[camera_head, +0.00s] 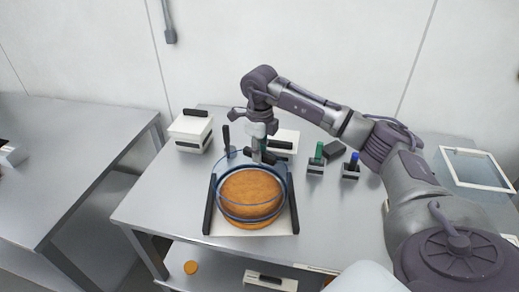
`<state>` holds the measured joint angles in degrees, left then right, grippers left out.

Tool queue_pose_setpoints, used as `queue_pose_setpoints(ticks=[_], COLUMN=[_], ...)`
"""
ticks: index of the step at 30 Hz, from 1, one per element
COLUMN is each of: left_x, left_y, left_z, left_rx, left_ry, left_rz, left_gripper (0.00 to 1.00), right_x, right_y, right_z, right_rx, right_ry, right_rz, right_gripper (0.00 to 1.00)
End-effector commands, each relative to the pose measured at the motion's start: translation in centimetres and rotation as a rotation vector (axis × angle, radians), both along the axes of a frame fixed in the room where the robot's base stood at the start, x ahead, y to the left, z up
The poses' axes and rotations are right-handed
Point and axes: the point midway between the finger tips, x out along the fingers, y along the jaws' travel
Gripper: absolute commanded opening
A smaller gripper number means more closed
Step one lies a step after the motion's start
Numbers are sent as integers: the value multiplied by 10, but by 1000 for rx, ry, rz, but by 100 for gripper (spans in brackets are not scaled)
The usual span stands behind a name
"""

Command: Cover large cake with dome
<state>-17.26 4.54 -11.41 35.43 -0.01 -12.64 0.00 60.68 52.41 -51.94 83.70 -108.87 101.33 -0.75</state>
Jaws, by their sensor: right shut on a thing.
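The large round brown cake (250,194) sits on a white tray (249,242) with black side handles, near the front of the grey table. A clear dome with a dark blue rim (250,219) surrounds the upper part of the cake in the picture. Some cake shows below the front rim, and I cannot tell whether the dome touches the tray. My right gripper (258,151) points down at the dome's top from behind and is shut on the dome; its fingertips and the grip are small and partly hidden. My left gripper is not in view.
Behind are a white box (190,133) with a black handle and another white container (284,142). Green (318,151) and blue-topped (353,161) items stand in holders at right. A glass-topped case (478,168) is far right. A second table (65,150) is left.

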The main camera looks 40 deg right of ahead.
Motion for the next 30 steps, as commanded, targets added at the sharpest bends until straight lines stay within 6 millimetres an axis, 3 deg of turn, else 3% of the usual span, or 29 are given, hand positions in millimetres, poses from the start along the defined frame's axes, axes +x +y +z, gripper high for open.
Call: queue_pose_setpoints(ticks=[15, 30], left_x=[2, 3], left_y=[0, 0], left_z=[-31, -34], left_rx=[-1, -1], left_ry=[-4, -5], left_rz=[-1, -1], left_gripper=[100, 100], right_x=[0, 0], right_y=[0, 0], right_z=[-45, -52], right_rx=[-1, 0], right_ry=[0, -1], right_rz=[-1, 0], right_gripper=[0, 0])
